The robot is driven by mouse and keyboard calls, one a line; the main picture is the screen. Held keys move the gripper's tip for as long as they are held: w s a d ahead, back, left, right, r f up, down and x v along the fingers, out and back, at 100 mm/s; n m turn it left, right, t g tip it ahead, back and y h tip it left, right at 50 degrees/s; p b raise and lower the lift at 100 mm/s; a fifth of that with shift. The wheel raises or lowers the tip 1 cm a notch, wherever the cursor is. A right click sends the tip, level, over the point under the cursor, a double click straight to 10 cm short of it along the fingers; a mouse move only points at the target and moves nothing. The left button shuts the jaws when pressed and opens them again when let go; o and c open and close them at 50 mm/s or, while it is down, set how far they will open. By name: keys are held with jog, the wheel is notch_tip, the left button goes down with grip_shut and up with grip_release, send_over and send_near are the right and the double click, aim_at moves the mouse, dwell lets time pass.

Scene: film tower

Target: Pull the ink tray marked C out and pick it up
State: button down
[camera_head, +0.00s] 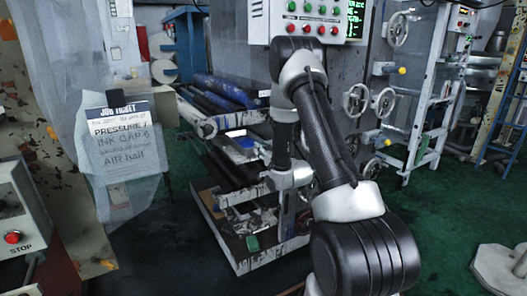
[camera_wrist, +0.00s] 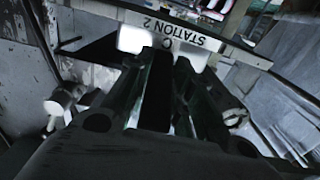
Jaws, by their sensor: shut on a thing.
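I cannot tell which part this is, and no letter C is readable in either view. A pale strip reading "STATION 2" (camera_wrist: 200,42) lies at the fingertips, upside down and tilted. In the head view my arm reaches down in front of the printing machine. A small white and blue thing (camera_head: 241,142) sits among the rollers there; I cannot tell whether it is an ink tray.
Dark rollers (camera_head: 225,88) lie left of my arm, above the machine's lower shelf (camera_head: 252,262). A control panel (camera_head: 315,18) is behind. A white frame with handwheels (camera_head: 398,30) stands right. A job ticket (camera_head: 122,135) hangs left.

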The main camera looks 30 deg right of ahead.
jog(key=shift+s, duration=0.3)
jog(key=c, duration=1.2)
grip_release()
jog(key=shift+o, duration=0.2)
jog(key=shift+s, duration=0.1)
jog(key=s, duration=1.1)
jog(key=shift+s+d, duration=0.25)
jog(key=shift+s, duration=0.15)
